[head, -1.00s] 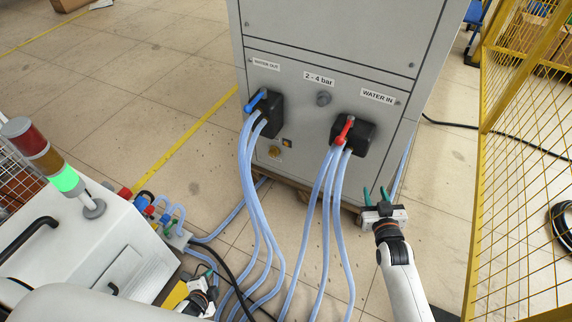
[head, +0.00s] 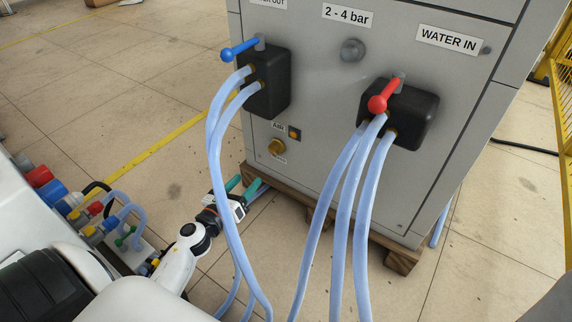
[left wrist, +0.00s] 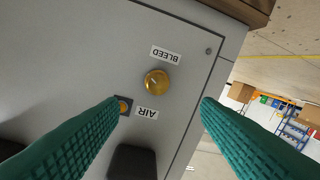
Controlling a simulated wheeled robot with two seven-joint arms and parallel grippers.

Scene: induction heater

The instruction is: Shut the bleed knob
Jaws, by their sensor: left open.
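The bleed knob (head: 276,147) is a round brass knob low on the grey cabinet's front. In the left wrist view the knob (left wrist: 157,82) is under an upside-down BLEED label (left wrist: 165,55), between my two fingers in the picture. A small orange-centred AIR fitting (head: 294,132) is beside it. My left gripper (head: 243,186) has its teal fingers spread and empty, below and left of the knob, apart from it. The left wrist view shows both fingers (left wrist: 160,104) wide apart. My right gripper is out of view.
Blue hoses (head: 345,230) hang from the blue-handled and red-handled valves (head: 384,95); one passes in front of my left wrist. A wooden pallet (head: 330,225) carries the cabinet (head: 325,110). A machine with coloured fittings (head: 100,210) stands at left.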

